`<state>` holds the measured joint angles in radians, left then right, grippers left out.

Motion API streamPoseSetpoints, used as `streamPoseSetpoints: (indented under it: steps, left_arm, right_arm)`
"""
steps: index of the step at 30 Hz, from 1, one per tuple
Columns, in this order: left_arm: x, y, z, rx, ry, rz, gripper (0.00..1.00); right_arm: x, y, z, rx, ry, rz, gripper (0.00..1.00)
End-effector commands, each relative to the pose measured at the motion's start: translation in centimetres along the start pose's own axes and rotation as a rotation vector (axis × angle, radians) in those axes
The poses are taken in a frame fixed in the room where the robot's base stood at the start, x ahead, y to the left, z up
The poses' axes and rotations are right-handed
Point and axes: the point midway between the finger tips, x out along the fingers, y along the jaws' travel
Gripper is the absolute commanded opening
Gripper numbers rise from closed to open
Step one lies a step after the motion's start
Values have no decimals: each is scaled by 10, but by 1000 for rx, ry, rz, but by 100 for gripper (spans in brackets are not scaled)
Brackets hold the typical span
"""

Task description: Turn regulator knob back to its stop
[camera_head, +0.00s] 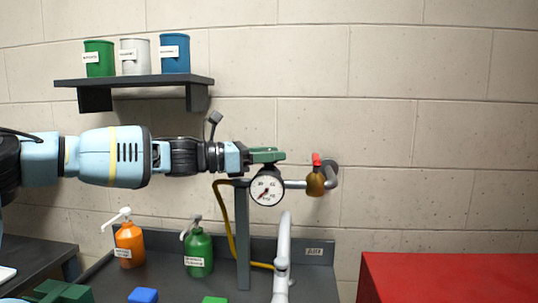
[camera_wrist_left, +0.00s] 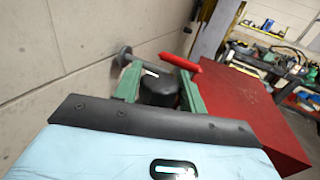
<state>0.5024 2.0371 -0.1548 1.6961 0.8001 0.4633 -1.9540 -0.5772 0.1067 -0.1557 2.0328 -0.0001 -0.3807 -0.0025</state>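The regulator has a round white pressure gauge (camera_head: 267,189) on a wall pipe; its needle points to the lower left. My left gripper (camera_head: 266,155) reaches in from the left, just above the gauge, its green fingers level. In the left wrist view the black regulator knob (camera_wrist_left: 158,91) sits between the two green fingers of my left gripper (camera_wrist_left: 159,85), which appear to touch it on both sides. In the head view the knob is hidden by the gripper. My right gripper is not in view.
A brass valve (camera_head: 315,184) with a red handle is right of the gauge. A yellow hose (camera_head: 228,225) hangs beside a grey post. Below are a tap (camera_head: 283,255), an orange bottle (camera_head: 129,244) and a green bottle (camera_head: 198,252). A red cabinet (camera_head: 450,280) stands at right.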

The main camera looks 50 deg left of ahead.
Motion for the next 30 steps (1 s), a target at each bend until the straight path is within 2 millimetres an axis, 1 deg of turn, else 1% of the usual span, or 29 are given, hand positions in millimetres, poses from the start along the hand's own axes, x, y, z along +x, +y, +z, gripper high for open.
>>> streamPoseSetpoints:
  steps: [1, 4, 6, 11, 17, 23, 30]
  left_arm:
    - [0, 0, 0, 0, 0, 0, 34]
    - [0, 0, 0, 0, 0, 0, 21]
    - [0, 0, 0, 0, 0, 0, 15]
    - [0, 0, 0, 0, -1, 7, 15]
    - [0, 0, -1, -1, -2, 52, 15]
    - [0, -1, -2, -1, -3, 150, 15]
    - [1, -1, -3, 2, -1, 312, 15]
  right_arm:
    - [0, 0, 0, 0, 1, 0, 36]
    - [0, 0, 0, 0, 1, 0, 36]
    - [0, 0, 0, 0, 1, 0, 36]
    - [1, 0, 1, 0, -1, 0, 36]
    - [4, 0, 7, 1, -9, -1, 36]
    - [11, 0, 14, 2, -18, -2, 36]
    - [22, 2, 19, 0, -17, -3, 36]
